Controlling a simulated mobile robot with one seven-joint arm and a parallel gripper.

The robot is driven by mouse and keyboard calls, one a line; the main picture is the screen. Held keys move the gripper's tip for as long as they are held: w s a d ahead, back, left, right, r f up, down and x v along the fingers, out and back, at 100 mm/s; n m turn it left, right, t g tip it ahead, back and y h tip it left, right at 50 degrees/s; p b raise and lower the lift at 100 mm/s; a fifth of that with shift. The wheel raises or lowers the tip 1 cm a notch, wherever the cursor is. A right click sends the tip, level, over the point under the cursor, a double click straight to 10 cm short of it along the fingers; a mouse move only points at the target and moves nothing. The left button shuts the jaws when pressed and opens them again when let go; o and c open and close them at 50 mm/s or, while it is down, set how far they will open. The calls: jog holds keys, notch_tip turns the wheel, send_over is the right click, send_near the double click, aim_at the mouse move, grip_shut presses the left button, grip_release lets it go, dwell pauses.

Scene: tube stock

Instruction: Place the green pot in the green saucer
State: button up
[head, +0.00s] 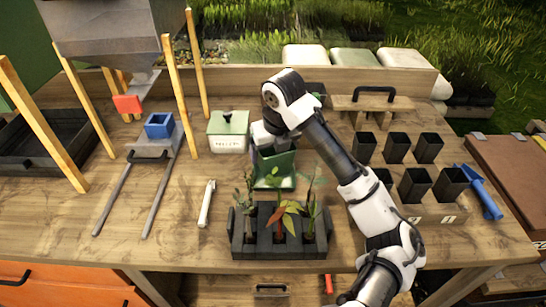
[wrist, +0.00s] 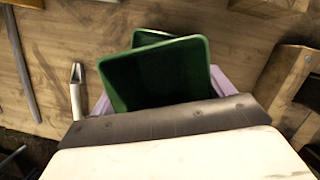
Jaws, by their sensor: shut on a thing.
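A square dark green pot (head: 277,163) is in the middle of the bench, directly below my gripper (head: 272,148). In the wrist view the pot (wrist: 155,75) is tilted in the picture, with its open square mouth facing the camera and looking empty. My gripper is shut on the pot, with pale purple parts showing at both sides of it. A second green edge (wrist: 150,38) shows just beyond the pot in the wrist view. It may be the green saucer, but I cannot tell whether the pot rests in it or is held above it.
A dark planter (head: 250,240) with several seedlings stands just in front of the pot. A cream tin with a green lid (head: 229,131) is at the left, and a white tool (head: 207,204) lies nearer. Several black pots (head: 397,147) and a blue trowel (head: 482,190) are at the right.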

jog(key=shift+f, duration=1.8)
jog(key=o, duration=0.9)
jog(key=shift+r, duration=0.1)
jog(key=shift+r, duration=0.15)
jog(key=shift+r, duration=0.2)
jog(key=b+v, duration=0.1)
jog(key=v, duration=1)
jog(key=shift+s+d+r+b, duration=0.1)
jog(key=shift+r+b, duration=0.25)
jog(key=shift+b, duration=0.05)
